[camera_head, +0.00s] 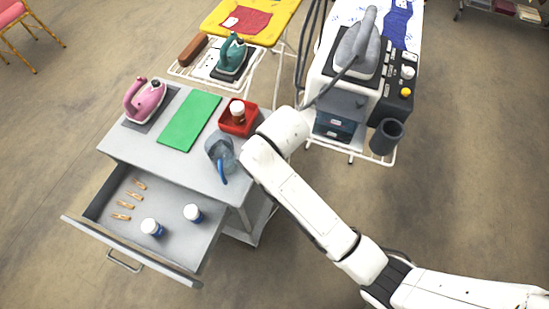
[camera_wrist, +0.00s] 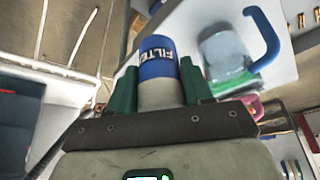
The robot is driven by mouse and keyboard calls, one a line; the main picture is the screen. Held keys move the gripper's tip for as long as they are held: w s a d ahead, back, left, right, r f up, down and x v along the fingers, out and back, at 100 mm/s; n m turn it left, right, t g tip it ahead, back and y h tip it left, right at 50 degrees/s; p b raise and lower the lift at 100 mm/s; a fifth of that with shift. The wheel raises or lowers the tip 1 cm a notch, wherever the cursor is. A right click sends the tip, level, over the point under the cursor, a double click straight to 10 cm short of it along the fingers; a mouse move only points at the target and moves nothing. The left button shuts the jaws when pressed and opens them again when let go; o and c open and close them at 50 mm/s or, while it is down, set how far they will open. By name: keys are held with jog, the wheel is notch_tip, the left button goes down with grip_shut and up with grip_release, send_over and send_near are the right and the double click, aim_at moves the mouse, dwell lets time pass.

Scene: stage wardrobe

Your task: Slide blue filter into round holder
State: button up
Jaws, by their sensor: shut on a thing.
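The blue filter (camera_wrist: 157,58), a cylinder with a blue band lettered "FILTER" and a grey body, stands between the green fingers of my gripper (camera_wrist: 158,82) in the wrist view. The fingers are shut on its sides. In the head view my white arm reaches up to the gap between the grey cabinet and the steam station; my gripper and the filter are hidden there. A dark round open cup (camera_head: 386,137), which looks like the round holder, is fixed at the station's right front corner. The filter is not seen in it.
The grey cabinet (camera_head: 130,143) has an open drawer (camera_head: 180,250) with two white-capped jars and several clothespins. On top are a pink iron (camera_head: 146,98), green mat (camera_head: 189,120), red box (camera_head: 238,128) and blue-handled jug (camera_head: 221,155). The steam station (camera_head: 335,85) stands right of it.

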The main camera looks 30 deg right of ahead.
jog(key=shift+w+d+r, duration=0.25)
jog(key=shift+w+r, duration=0.45)
jog(key=shift+r, duration=0.05)
